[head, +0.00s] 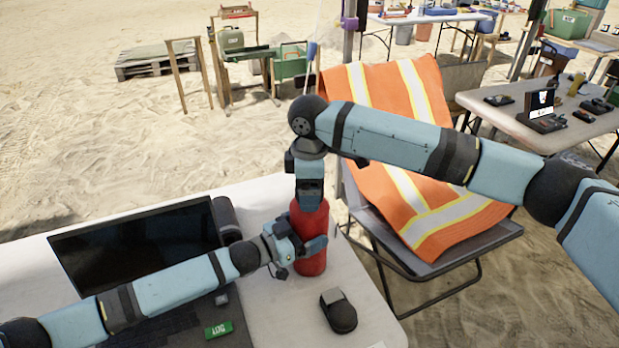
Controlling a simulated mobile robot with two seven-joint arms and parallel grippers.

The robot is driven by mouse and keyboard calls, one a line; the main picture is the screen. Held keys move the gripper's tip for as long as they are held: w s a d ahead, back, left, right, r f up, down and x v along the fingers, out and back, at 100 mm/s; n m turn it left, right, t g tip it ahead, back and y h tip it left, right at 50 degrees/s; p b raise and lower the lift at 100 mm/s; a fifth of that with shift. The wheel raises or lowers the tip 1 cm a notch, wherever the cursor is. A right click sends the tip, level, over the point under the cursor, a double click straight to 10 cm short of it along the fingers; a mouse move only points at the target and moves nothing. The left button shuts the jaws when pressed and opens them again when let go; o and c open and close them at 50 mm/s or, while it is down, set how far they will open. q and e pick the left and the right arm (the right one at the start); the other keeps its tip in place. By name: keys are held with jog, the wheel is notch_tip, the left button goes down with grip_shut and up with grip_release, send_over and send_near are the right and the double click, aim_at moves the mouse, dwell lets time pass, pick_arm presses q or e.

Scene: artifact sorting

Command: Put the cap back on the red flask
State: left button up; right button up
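The red flask (311,262) stands upright near the back right edge of the white table. My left gripper (309,242) reaches it from the left at mid-height. One of its fingers lies across the front of the flask, and it appears closed around the body; the far finger is hidden. My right gripper (310,197) points straight down at the top of the flask, and its fingers cover the neck. No cap can be made out; the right gripper hides the flask's top, so I cannot tell whether it holds a cap.
The white table (272,318) also bears a dark monitor (135,245), a black mouse-like object (339,314) and a small green box (218,330). A folding chair with an orange vest (440,190) stands close behind on the right. Another table (520,125) stands beyond it.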

jog(key=c, duration=0.9)
jog(key=shift+c, duration=0.2)
jog(key=o, duration=1.1)
jog(key=shift+r, duration=0.1)
notch_tip(320, 180, up, 12)
